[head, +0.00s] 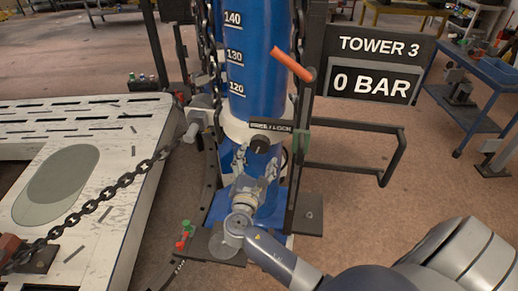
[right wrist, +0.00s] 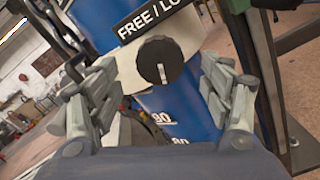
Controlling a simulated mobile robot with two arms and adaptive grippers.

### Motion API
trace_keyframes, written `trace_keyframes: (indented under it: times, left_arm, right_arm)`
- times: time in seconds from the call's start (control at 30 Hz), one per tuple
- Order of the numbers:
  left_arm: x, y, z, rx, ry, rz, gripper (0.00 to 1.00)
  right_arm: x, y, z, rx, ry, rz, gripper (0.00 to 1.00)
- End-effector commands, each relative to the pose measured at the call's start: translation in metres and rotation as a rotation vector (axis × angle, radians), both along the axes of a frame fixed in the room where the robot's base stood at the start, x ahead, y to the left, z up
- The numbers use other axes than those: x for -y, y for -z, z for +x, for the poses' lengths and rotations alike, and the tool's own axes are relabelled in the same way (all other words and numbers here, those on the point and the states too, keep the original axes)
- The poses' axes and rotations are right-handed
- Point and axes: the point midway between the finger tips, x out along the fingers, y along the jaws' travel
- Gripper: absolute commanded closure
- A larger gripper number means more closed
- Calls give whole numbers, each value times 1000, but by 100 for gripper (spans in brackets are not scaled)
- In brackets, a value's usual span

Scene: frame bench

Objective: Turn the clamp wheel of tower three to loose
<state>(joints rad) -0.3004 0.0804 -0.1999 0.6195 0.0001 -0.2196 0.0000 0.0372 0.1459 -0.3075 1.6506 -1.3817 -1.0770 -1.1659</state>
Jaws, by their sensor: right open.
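Tower three is the blue column (head: 258,75) with a white scale, beside a sign (head: 372,65) reading "TOWER 3" and "0 BAR". A pale collar (head: 235,127) rings it. A round black knob (head: 259,145) sits on the collar under a black label (head: 270,125); in the right wrist view the knob (right wrist: 160,65) has a light pointer mark, and the label (right wrist: 150,20) reads "FREE / LO…", cut off. I cannot tell a separate clamp wheel. My right gripper (head: 256,168) is open, just below and in front of the knob, fingers apart either side of it. My left gripper is not in view.
An orange lever (head: 293,64) sticks out above the collar. A black bar frame (head: 390,150) projects right. A chain (head: 110,190) runs from the collar's left to the pale slotted platform (head: 125,215). Red and green knobs (head: 185,232) stand low left.

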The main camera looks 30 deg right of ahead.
Motion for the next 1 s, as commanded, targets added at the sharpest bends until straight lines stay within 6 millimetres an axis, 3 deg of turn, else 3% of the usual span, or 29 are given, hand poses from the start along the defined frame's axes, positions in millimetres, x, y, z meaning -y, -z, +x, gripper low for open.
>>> trace_keyframes:
  times: [0.1, 0.3, 0.9, 1.0]
  left_arm:
    - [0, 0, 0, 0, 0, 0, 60]
    - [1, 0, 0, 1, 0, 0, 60]
    - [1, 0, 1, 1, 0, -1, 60]
    - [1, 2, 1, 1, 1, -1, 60]
  right_arm:
    - [-17, 0, -18, -1, -1, 2, 27]
    - [-34, 1, -36, -1, 0, 1, 27]
    - [-37, 0, -39, 0, 0, 0, 27]
    - [-38, 11, -39, -11, -8, 16, 27]
